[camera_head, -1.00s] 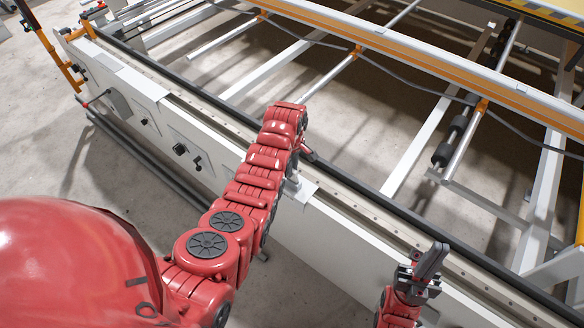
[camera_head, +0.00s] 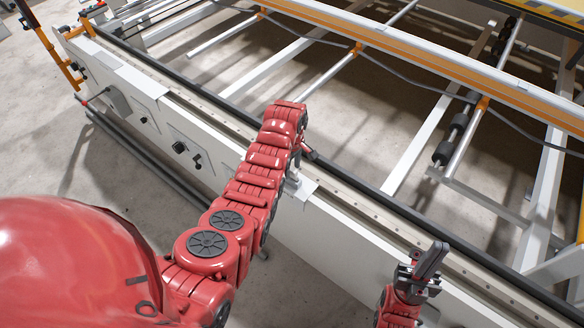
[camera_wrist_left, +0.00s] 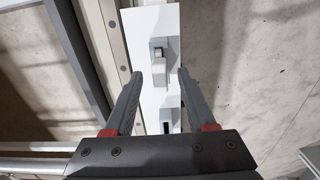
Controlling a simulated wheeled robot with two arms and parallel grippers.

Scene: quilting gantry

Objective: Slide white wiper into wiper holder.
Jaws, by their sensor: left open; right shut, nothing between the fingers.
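In the left wrist view, a white panel (camera_wrist_left: 154,20) carries a small grey fitting with a white block (camera_wrist_left: 160,72), which looks like the white wiper. A dark slot (camera_wrist_left: 167,127) in a light surround sits below it, possibly the wiper holder; I cannot tell for sure. My left gripper (camera_wrist_left: 160,76) is open, with one finger on each side of the white block and neither clearly touching it. In the head view the red arm mostly hides this spot. My right gripper (camera_head: 431,262) is shut and empty, above the front rail at the lower right.
The machine's long white front panel (camera_head: 318,222) and dark rail (camera_head: 352,180) run diagonally across the head view. Knobs (camera_head: 180,147) sit on the panel at the left. Beyond the rail are white bars, an orange beam (camera_head: 425,65) and black rollers (camera_head: 443,152). Bare floor lies in front.

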